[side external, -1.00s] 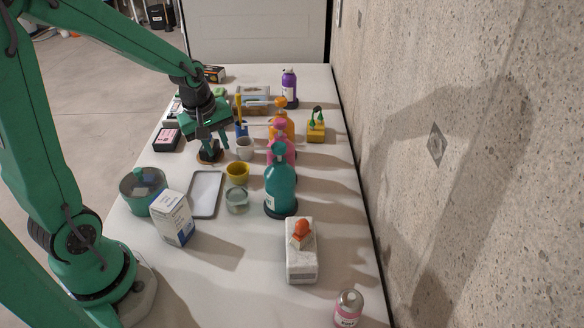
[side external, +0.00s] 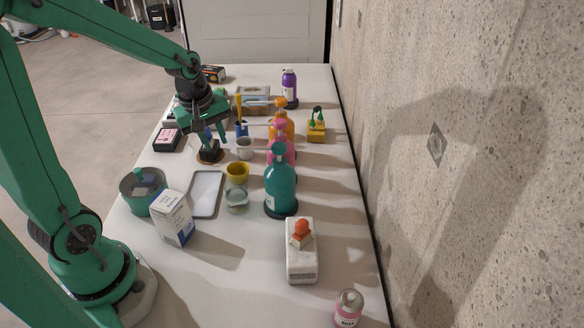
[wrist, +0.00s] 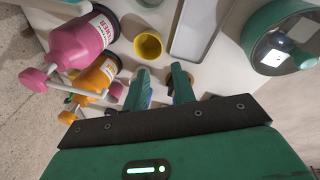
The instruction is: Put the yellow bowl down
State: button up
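The yellow bowl (side external: 237,172) sits upright on the white table, between the grey tray and the teal bottle. It also shows in the wrist view (wrist: 149,46), ahead of my fingers. My gripper (side external: 208,136) is above the table, farther back and to the left of the bowl, apart from it. In the wrist view my gripper (wrist: 161,76) has its two fingers spread with a gap between them, and I see nothing held there.
A dark object on a round brown coaster (side external: 210,159) is below my gripper. A pale cup (side external: 245,148), a glass bowl (side external: 236,199), a grey tray (side external: 205,193) and a teal bottle (side external: 280,187) surround the bowl. A concrete wall (side external: 450,150) borders the right side.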

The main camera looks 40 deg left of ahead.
jog(key=s+d+r+m+t, duration=0.3)
jog(key=s+d+r+m, duration=0.6)
jog(key=s+m, duration=0.3)
jog(key=shift+d+r+m+h, duration=0.2)
jog(key=shift+r+m+h, duration=0.2)
jog(key=shift+r+m, duration=0.55)
jog(key=shift+o, duration=0.4)
jog(key=shift+w+a+f+n+g, duration=0.5)
jog(key=shift+w+a+f+n, duration=0.8)
jog(key=shift+w+f+n, duration=2.25)
jog(key=shift+w+a+f+n+g, duration=0.5)
jog(key=shift+w+a+f+n, duration=0.75)
jog(key=shift+f+n, duration=2.55)
jog(key=shift+w+a+f+n+g, duration=0.5)
jog(key=shift+w+a+f+n, duration=1.25)
jog(key=shift+n, duration=3.75)
